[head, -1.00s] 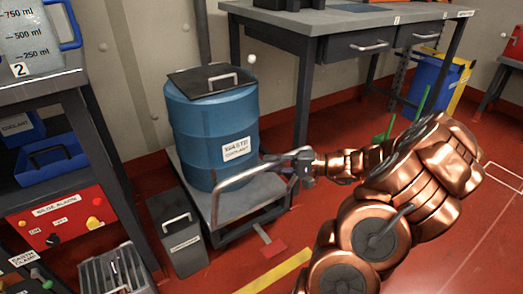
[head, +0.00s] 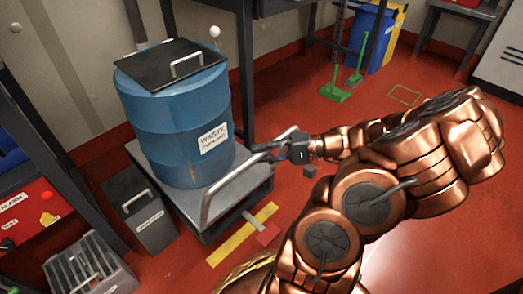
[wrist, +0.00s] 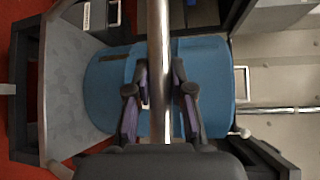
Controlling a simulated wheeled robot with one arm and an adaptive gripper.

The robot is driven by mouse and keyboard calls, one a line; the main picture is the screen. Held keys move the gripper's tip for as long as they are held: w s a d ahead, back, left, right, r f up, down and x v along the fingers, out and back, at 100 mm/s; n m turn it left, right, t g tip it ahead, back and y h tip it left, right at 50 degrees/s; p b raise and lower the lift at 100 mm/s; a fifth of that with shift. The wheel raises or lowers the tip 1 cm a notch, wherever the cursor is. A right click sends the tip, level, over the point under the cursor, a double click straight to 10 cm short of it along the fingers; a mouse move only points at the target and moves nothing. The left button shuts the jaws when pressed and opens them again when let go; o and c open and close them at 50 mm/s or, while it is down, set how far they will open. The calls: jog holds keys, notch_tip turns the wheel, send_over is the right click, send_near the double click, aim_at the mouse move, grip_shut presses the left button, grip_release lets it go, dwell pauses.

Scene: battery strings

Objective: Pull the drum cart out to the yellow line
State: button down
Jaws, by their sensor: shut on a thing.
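The drum cart (head: 176,207) is a low grey platform carrying a blue drum (head: 170,100) labelled as waste, with a black lid. My gripper (head: 272,152) is shut on the cart's silver push handle (head: 222,184). In the wrist view the handle (wrist: 159,45) runs between my two fingers (wrist: 160,105), with the drum (wrist: 208,75) behind. The yellow line (head: 240,237) lies on the floor close along the cart's front edge. The cart's red pedal (head: 266,236) reaches out across the line. The cart's far wheels are hidden.
A dark bin (head: 145,220) and a slotted grey box (head: 88,265) stand left of the cart. A workbench leg (head: 240,70) stands behind the drum. A green brush and dustpan (head: 335,92) and a blue-yellow bin (head: 372,38) are farther back. Red floor is open to the right.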

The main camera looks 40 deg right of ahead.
jog(key=c, duration=1)
grip_release()
jog(key=v, duration=1.2)
